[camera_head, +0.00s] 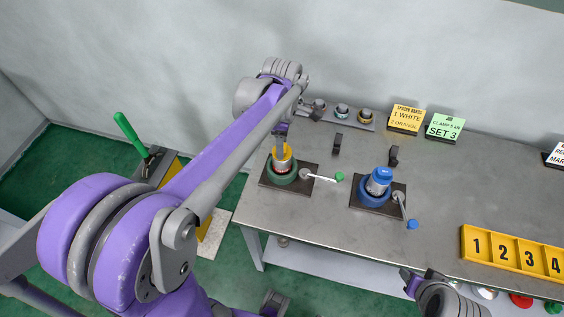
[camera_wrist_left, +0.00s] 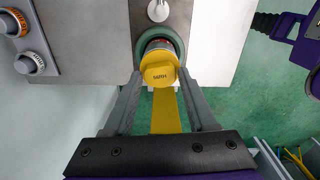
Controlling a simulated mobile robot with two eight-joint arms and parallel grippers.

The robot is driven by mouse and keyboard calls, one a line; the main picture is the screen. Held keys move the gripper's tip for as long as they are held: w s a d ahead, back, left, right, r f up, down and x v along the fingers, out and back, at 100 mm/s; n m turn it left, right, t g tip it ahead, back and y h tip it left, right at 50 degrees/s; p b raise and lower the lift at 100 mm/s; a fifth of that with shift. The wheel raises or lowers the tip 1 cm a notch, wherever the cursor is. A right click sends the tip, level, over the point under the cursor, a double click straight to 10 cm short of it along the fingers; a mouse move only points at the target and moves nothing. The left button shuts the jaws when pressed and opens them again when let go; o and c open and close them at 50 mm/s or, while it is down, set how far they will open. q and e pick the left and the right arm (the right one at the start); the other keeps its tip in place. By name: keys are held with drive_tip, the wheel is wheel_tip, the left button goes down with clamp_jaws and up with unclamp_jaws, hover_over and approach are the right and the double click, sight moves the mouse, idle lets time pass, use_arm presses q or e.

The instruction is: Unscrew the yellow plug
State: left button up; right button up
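The yellow plug (camera_head: 288,151) sits upright in the pipe fitting held by the green-ringed vise (camera_head: 281,178) at the table's left end. In the left wrist view the plug (camera_wrist_left: 159,70) shows its round, lettered top. My left gripper (camera_head: 281,143) points down over the plug. In the left wrist view its two fingers (camera_wrist_left: 161,76) flank the plug, their tips very close to its sides. I cannot tell whether they touch it. The arm partly hides the plug in the head view. My right gripper (camera_head: 424,276) is only partly in view at the lower right; its opening is unclear.
A blue-ringed vise (camera_head: 377,193) with a blue plug stands to the right. Loose fittings sit in a rack (camera_head: 357,122) behind. Signs (camera_head: 407,119) stand at the back. A numbered yellow tray (camera_head: 518,254) lies on the right.

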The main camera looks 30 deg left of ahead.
use_arm(q)
drive_tip(key=shift+o, duration=0.8)
drive_tip(key=shift+r+p, duration=0.7)
drive_tip(key=shift+r, duration=0.45)
drive_tip(key=shift+w+f, duration=0.1)
